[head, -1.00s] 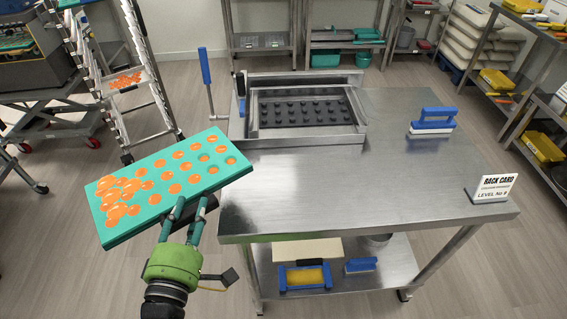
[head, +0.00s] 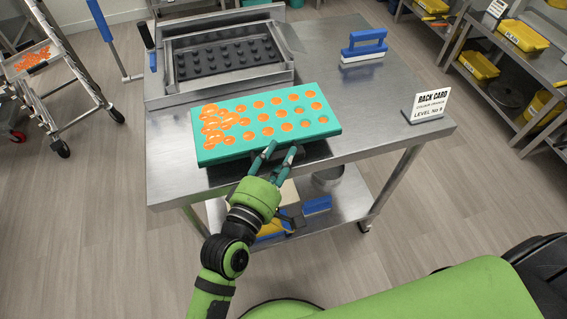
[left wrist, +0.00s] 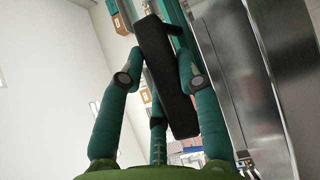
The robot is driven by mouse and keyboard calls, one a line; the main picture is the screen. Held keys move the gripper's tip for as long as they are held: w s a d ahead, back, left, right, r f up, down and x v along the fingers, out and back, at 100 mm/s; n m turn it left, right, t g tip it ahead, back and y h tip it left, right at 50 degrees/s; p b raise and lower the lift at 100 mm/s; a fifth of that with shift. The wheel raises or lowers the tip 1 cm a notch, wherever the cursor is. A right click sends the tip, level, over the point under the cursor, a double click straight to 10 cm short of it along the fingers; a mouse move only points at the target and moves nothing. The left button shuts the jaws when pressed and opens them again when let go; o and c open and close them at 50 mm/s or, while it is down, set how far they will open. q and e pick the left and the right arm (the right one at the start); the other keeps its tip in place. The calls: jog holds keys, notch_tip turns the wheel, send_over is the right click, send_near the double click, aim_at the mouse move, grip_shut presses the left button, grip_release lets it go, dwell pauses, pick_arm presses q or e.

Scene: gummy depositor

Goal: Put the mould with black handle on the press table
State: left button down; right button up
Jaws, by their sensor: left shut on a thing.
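The mould (head: 265,120) is a flat teal tray with orange-filled round cavities, several of them smeared together at its left end. It is over the front part of the steel press table (head: 375,115), roughly level. I cannot tell whether it touches the top. My left gripper (head: 276,155) is at the mould's front edge, shut on its black handle, which shows between the fingers in the left wrist view (left wrist: 165,75). In the head view the fingers mostly hide the handle. My right gripper is not in view.
A press frame with a dark studded plate (head: 225,57) stands at the back left of the table. A blue-handled brush (head: 364,46) and a rack card sign (head: 428,105) are at the right. A wheeled rack (head: 58,85) stands left. The tabletop between mould and sign is clear.

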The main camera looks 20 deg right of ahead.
pick_arm(q)
jog(key=shift+w+d+f, duration=0.25)
jog(key=shift+d+f, duration=0.1)
jog(key=shift+d, duration=0.15)
notch_tip(320, 180, down, 4)
jog(key=shift+r, duration=0.1)
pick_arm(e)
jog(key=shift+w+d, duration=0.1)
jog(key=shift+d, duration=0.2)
pick_arm(q)
jog(key=c, duration=1.1)
grip_release()
jog(key=shift+f, duration=0.2)
jog(key=shift+c, duration=0.2)
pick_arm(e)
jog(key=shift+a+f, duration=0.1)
